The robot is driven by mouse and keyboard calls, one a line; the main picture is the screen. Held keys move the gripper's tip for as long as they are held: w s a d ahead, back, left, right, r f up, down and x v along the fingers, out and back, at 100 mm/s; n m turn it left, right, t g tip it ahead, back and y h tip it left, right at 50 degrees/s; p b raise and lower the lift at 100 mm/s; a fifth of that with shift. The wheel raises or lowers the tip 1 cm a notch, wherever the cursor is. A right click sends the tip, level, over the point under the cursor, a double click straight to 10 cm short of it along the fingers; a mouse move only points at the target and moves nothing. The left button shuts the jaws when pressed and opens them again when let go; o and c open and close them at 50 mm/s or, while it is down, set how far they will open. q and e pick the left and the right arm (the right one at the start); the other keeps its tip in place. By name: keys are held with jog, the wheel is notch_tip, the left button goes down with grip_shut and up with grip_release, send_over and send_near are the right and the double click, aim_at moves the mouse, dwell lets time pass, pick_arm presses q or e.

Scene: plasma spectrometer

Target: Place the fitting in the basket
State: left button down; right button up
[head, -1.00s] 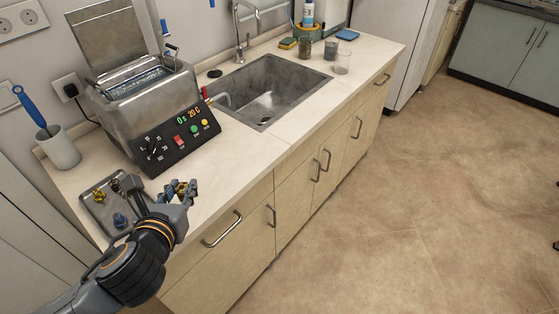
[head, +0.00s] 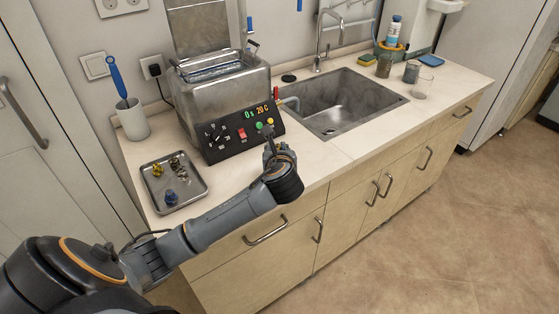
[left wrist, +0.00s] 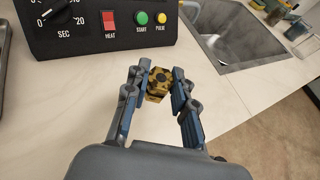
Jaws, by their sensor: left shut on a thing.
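My left gripper (head: 272,140) is above the counter, in front of the right end of the bath's control panel. In the left wrist view my left gripper (left wrist: 158,88) is shut on a brass-coloured fitting (left wrist: 159,82) with dark patches, held between its blue-grey fingers. The steel ultrasonic bath (head: 228,103) stands at the back with its lid raised. Its top opening (head: 210,70) shows a metal rim and a bright interior; I cannot clearly make out the basket inside. My right gripper is not in view.
A metal tray (head: 190,193) at left holds a yellow fitting (head: 157,170), a blue one (head: 171,198) and darker pieces. A white cup (head: 134,124) holds a blue-handled brush. The sink (head: 345,103) lies to the right. The counter between sink and front edge is clear.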

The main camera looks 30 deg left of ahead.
pick_arm(q)
jog(key=w+f, duration=0.1)
jog(key=f, duration=0.1)
jog(key=w+a+f, duration=0.1)
jog(key=shift+w+f, duration=0.4)
jog(key=shift+w+a+f, duration=0.1)
jog(key=shift+w+f, duration=0.05)
jog(key=shift+f, duration=1.55)
jog(key=shift+f, duration=0.2)
jog(key=c, duration=1.1)
grip_release()
jog(key=shift+r, duration=0.1)
